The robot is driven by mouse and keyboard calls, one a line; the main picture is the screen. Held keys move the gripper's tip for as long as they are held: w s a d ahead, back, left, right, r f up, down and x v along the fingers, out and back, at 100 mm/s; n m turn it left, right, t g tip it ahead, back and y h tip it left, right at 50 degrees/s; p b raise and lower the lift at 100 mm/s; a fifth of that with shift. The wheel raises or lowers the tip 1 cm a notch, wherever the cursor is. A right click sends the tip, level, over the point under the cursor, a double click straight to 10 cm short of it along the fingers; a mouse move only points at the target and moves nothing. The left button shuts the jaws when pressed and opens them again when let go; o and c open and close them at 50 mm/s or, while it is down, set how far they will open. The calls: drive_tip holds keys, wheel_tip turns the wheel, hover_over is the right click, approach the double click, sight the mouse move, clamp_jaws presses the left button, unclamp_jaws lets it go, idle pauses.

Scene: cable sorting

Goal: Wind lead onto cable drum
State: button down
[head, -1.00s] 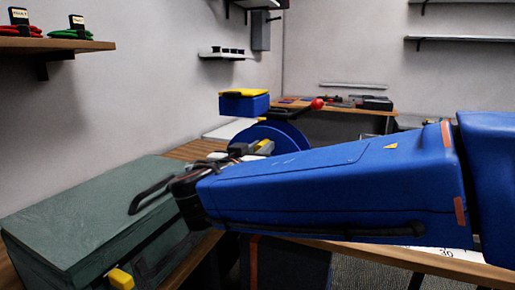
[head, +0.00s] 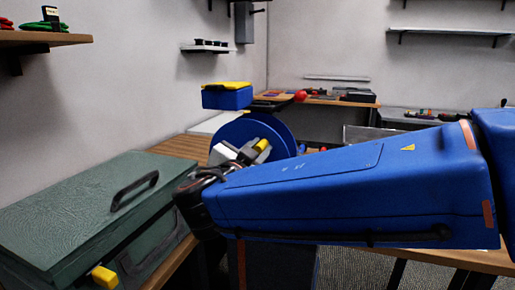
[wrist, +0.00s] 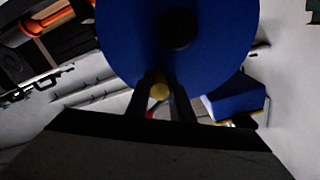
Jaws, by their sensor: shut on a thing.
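The cable drum (head: 225,131) is a blue disc standing upright on the wooden bench, left of centre in the head view. In the wrist view its blue face (wrist: 125,40) fills the top, with a dark round hub in it. My gripper (head: 257,150) is at the drum's front face. In the wrist view its two dark fingers (wrist: 160,98) are closed on a yellow knob (wrist: 160,90) at the drum's lower edge. The knob (head: 262,145) also shows in the head view. My arm hides the drum's lower part. I cannot make out the lead.
A green-grey case (head: 70,205) with a black handle and yellow latch stands at the left front. A blue box with a yellow top (head: 227,97) is behind the drum. A red ball knob (head: 300,96) shows farther back. Shelves line the walls.

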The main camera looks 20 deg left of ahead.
idle(0.3)
drive_tip(key=c, duration=1.6)
unclamp_jaws()
drive_tip(key=shift+o, duration=0.2)
drive_tip(key=shift+s, duration=0.1)
drive_tip(key=s+a, duration=0.1)
drive_tip(key=s, duration=1.6)
drive_tip(key=shift+s+a, duration=0.15)
drive_tip(key=shift+a, duration=0.05)
